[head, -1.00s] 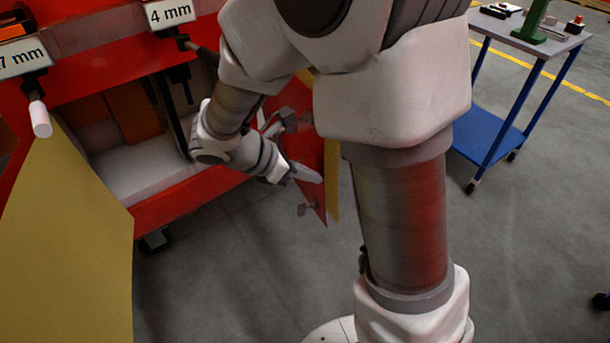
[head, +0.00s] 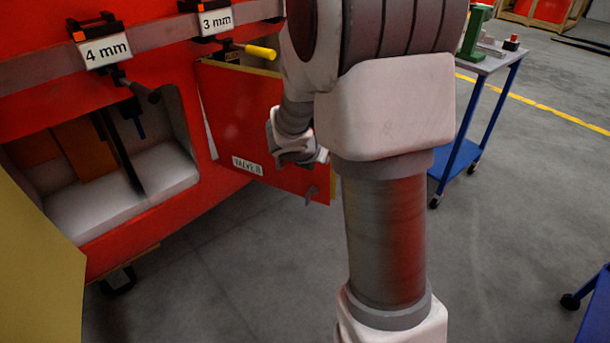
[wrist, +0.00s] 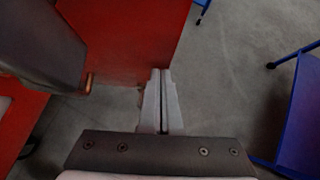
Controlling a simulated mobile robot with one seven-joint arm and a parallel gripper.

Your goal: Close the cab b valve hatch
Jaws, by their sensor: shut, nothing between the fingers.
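The cab b valve hatch (head: 240,115) is a red panel with a white label that seems to read VALVE B. In the head view it stands partly open, angled out from the red train body, with its outer face showing. My gripper (head: 318,158) is beside the right part of its outer face, partly hidden by my arm. In the wrist view my gripper (wrist: 161,76) is shut and empty, with its fingertips at the lower right edge of the red panel (wrist: 125,40). I cannot tell whether they touch it.
A yellow-faced panel (head: 35,220) stands open at the left foreground. An open compartment (head: 120,195) lies beside it. Tool holders labelled 4 mm (head: 105,52) and 3 mm (head: 215,22) are above. A blue-legged cart (head: 470,140) stands at right. The grey floor between is clear.

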